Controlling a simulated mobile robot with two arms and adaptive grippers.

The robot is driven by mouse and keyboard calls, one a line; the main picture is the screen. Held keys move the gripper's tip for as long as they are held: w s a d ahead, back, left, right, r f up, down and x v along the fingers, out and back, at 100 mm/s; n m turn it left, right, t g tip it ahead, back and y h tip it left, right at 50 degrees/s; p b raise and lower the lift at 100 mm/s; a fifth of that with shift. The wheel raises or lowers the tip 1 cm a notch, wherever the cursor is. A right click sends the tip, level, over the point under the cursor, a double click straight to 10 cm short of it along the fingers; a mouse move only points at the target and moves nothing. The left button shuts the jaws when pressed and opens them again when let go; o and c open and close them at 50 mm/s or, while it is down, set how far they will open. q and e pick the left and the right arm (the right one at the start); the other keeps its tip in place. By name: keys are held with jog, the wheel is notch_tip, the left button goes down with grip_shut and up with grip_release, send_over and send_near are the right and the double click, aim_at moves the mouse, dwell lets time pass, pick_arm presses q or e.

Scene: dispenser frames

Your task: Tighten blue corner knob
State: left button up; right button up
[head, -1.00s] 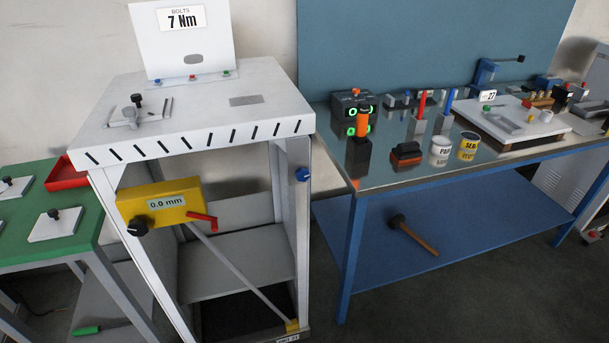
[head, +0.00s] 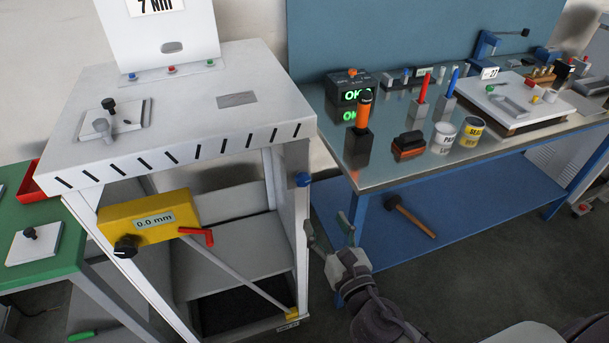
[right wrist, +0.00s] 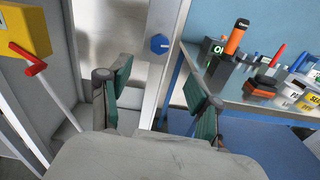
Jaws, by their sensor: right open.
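The blue corner knob (head: 303,180) sits on the upright right front post of the white frame (head: 285,215), below the tabletop. It also shows in the right wrist view (right wrist: 159,44), ahead of the gripper and between its two fingers in the picture. My right gripper (head: 328,226) is open and empty, below and a little right of the knob in the head view, apart from it. Its green-padded fingers show in the right wrist view (right wrist: 158,88). My left gripper is in neither view.
A yellow gauge box (head: 148,218) reading 0.0 mm with a red lever (head: 197,236) hangs at the frame's front. The blue bench (head: 375,180) stands close on the right, holding an orange-handled tool (head: 363,110) and cans. A mallet (head: 410,216) lies on its lower shelf.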

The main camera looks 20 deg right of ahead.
jog(key=p, duration=0.1)
send_near(304, 182)
jog(key=w+p, duration=0.1)
jog(key=w, duration=0.7)
jog(key=shift+w+a+r+p, duration=0.1)
jog(key=shift+w+p, duration=0.2)
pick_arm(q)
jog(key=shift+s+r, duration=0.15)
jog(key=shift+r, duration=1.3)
pick_arm(e)
jog(key=shift+w, duration=0.65)
jog(key=c, duration=1.1)
